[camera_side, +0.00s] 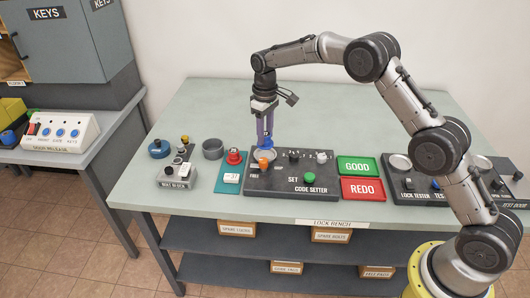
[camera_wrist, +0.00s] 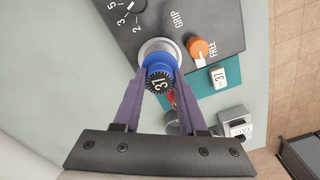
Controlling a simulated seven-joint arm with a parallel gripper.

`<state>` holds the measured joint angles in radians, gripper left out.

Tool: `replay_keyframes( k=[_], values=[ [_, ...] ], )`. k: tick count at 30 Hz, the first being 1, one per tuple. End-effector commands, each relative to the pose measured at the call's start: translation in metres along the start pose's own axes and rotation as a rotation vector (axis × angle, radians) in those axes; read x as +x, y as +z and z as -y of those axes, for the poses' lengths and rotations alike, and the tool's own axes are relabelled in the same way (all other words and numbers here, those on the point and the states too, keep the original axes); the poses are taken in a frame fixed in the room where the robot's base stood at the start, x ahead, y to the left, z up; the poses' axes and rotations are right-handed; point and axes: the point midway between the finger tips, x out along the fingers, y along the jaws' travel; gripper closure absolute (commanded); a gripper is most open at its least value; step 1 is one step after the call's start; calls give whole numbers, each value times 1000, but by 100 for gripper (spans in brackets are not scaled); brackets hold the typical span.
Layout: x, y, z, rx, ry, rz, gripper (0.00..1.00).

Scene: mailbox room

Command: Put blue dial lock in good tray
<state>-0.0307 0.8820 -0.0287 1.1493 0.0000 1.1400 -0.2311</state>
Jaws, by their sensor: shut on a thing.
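My gripper (camera_side: 265,138) points down at the left end of the dark code setter (camera_side: 330,183). In the wrist view, my gripper (camera_wrist: 159,100) is shut on the blue dial lock (camera_wrist: 158,66), one finger on each side. The lock has a black dial face with a two-digit number. It is at the setter's round silver seat (camera_wrist: 158,44); I cannot tell whether it rests in the seat or is slightly raised. In the side view the lock (camera_side: 266,149) is mostly hidden by the fingers. The green GOOD tray (camera_side: 357,166) is empty, right of the setter.
The red REDO tray (camera_side: 362,189) is empty, in front of GOOD. The setter's orange lever (camera_wrist: 198,47) is by the word FREE. A teal mat (camera_side: 223,187) with a red lock (camera_side: 235,157) and white number card (camera_side: 231,178) lies left. The lock tester (camera_side: 408,190) stands right.

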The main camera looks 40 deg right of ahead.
Motion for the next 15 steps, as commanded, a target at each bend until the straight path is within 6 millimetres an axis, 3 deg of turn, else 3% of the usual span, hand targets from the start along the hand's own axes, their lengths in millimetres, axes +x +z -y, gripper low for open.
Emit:
replay_keyframes(
  k=[8, 11, 15],
  values=[
    [-1, 3, -5, 11, 0, -2, 100],
    [-1, 16, -20, 47, 0, -1, 100],
    [-1, 52, -56, 143, 0, 0, 100]
  ],
)
